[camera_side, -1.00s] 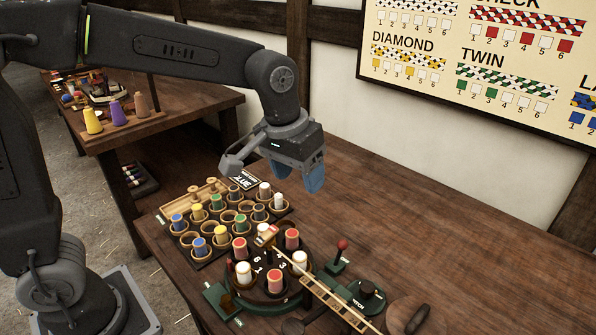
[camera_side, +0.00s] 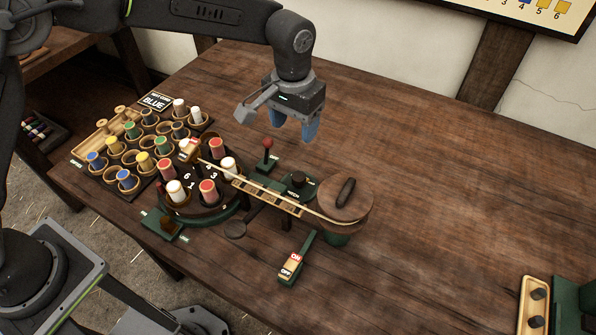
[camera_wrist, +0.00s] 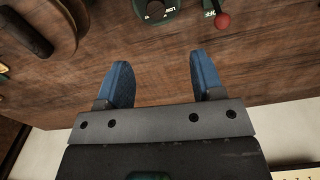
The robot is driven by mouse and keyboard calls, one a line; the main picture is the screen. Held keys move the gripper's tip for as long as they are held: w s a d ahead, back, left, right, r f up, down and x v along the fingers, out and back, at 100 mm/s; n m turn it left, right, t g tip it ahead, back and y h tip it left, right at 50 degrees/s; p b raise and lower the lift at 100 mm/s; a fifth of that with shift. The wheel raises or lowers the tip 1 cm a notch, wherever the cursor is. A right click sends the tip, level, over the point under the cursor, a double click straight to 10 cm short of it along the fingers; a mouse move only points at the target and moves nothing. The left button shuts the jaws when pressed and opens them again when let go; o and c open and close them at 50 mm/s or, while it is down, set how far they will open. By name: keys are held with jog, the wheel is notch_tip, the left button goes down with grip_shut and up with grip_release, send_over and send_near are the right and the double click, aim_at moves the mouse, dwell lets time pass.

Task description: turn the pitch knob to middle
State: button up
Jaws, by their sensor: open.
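The pitch knob (camera_side: 298,180) is a dark round knob on a green base, just right of the red-topped lever (camera_side: 268,144). Part of it also shows at the top edge of the wrist view (camera_wrist: 155,8); its lettering is cut off there, so its setting is unclear. My gripper (camera_side: 294,130) hangs above the table, on the wall side of the knob. Its two blue fingers are apart and empty, and they point toward the knob in the wrist view (camera_wrist: 160,68). The fingers do not touch the knob.
The round turntable (camera_side: 200,190) with red and white spools is left of the knob. A wooden track (camera_side: 265,196) runs in front of it to a wooden drum (camera_side: 345,197). An ON/OFF switch (camera_side: 291,265) lies nearer. The table's right side is largely clear.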

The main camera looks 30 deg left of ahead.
aim_at(299, 176)
jog(key=f, duration=1.5)
jog(key=shift+w+d, duration=0.15)
jog(key=shift+d, duration=0.25)
jog(key=c, duration=0.9)
